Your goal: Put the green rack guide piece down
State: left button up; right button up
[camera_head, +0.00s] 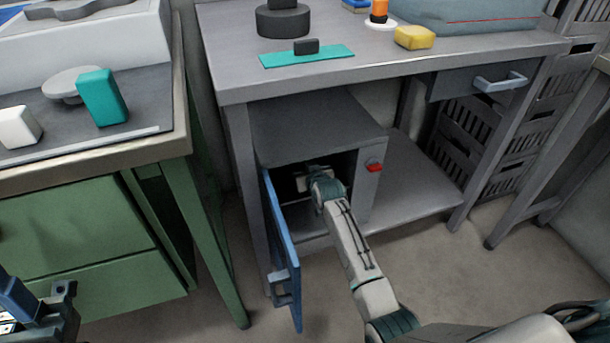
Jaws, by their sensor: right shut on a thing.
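My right arm reaches into the open grey cabinet (318,125) under the middle bench. My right gripper (302,182) is inside the cabinet, partly in shadow and partly hidden by my wrist. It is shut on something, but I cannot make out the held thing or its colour. No green piece is clearly visible in the cabinet. My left gripper (45,312) shows only partly at the lower left edge. I cannot tell whether it is open or shut.
The cabinet's blue door (283,250) stands open left of my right arm. A red knob (375,166) is on its right front. A teal strip (325,56) with a black block lies on the bench above. A teal block (102,97) stands on the left bench.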

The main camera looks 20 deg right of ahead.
jog(key=shift+f, duration=0.7)
jog(key=o, duration=1.2)
jog(key=shift+f, duration=0.1)
